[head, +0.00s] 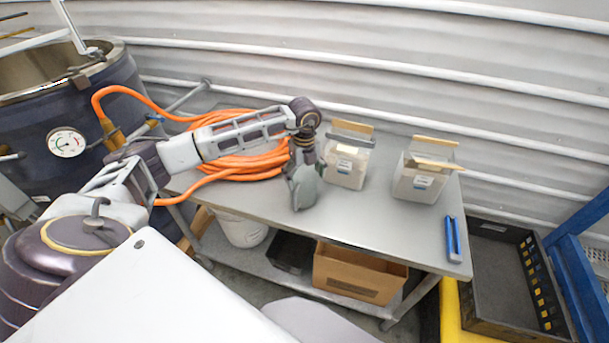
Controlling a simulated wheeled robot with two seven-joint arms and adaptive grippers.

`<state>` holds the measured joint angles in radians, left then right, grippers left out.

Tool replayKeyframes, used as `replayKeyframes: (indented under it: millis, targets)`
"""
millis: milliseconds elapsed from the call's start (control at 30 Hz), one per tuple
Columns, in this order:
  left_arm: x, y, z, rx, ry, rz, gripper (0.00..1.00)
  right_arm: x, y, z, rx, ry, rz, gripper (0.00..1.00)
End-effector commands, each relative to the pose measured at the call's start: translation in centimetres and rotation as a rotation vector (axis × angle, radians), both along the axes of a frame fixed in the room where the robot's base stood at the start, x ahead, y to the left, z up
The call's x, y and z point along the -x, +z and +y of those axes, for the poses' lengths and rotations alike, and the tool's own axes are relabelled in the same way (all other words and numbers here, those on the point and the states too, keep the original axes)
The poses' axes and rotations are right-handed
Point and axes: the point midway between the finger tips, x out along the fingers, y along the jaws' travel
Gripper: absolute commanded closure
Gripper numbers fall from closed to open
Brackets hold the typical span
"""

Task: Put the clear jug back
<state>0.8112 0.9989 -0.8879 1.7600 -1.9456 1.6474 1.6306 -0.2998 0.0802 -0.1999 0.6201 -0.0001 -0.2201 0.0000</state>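Two clear, box-like containers with pale contents, labels and wooden strips at their tops stand on the grey metal table (390,222). One clear container (345,167) is near the middle, the other clear container (420,181) to its right. I see no clear handle or spout, so I cannot tell which, if either, is the clear jug. My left gripper (304,201) points down over the table, just left of the nearer container. No held object shows, and its finger gap cannot be made out. My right gripper is not in view.
A coiled orange hose (240,166) lies on the table's left part. A dark vat (95,125) with a dial stands at left. A blue tool (453,240) lies at the table's right edge. A cardboard box (355,277) and white bucket (243,230) sit below; a black crate (485,290) is right.

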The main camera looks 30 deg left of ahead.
Motion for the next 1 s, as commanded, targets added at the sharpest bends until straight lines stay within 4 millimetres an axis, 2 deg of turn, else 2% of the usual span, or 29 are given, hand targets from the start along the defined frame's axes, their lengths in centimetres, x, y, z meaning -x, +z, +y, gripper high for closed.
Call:
replayKeyframes:
  millis: [33,100,667,867,1000]
  targets:
    - [0.0,-0.1,0.0,0.000,0.000,0.000,0.06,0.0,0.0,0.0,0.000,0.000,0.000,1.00]
    - [0.0,0.0,0.0,0.000,0.000,0.000,0.00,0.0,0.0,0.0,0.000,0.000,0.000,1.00]
    - [0.0,0.4,0.0,0.000,0.000,0.000,0.00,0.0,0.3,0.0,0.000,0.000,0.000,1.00]
    - [-0.1,2.1,0.0,0.000,0.000,-0.002,0.00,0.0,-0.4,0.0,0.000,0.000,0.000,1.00]
    - [-0.1,4.1,0.0,0.001,0.000,-0.004,0.00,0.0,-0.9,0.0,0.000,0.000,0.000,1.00]
